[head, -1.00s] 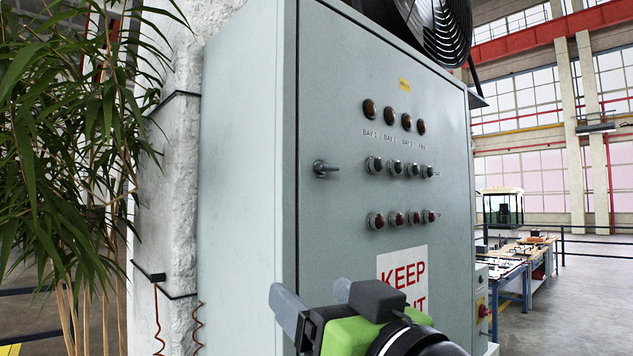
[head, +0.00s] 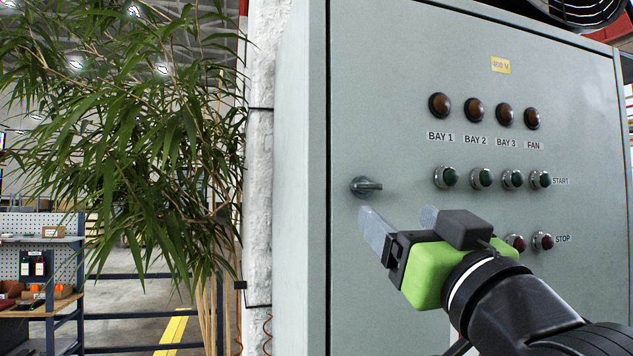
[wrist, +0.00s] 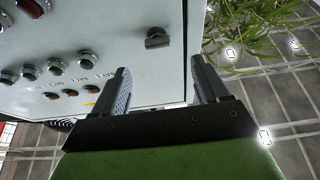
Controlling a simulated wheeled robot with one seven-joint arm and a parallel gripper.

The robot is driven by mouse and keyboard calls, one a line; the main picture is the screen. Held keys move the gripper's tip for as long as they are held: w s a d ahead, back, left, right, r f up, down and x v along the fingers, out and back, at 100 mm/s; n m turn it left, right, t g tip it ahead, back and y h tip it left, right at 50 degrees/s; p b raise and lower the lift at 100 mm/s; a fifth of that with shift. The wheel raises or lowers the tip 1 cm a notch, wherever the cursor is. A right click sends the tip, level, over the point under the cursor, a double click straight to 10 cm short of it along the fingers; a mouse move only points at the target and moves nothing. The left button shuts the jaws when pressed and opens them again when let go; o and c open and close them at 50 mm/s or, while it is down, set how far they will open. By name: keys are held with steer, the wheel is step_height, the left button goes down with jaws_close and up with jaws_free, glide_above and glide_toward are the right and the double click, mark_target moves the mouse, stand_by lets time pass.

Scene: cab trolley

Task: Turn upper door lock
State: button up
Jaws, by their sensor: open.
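The upper door lock (head: 367,186) is a small metal turn handle near the left edge of the grey cabinet door (head: 400,60). It looks about level in the head view. In the wrist view the lock (wrist: 158,39) shows beyond the fingers, between them from left to right. My gripper (head: 400,222) has its two grey fingers apart and empty. It is just below and to the right of the lock in the head view. The fingers (wrist: 160,90) do not touch the lock in the wrist view.
Rows of brown lamps (head: 474,110), green start buttons (head: 481,178) and red stop buttons (head: 543,241) are on the door to the right of the lock. A leafy plant (head: 130,140) stands left of the cabinet. A workbench (head: 35,285) is at far left.

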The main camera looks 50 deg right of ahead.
mark_target(371, 189)
steer(key=p+x, duration=0.3)
steer(key=x, duration=0.6)
steer(key=shift+d+r, duration=0.1)
steer(key=shift+r, duration=0.1)
steer(key=shift+w+d, duration=0.15)
steer(key=shift+d, duration=0.1)
steer(key=shift+c, duration=0.3)
steer(key=c, duration=1)
steer(key=shift+a, duration=0.1)
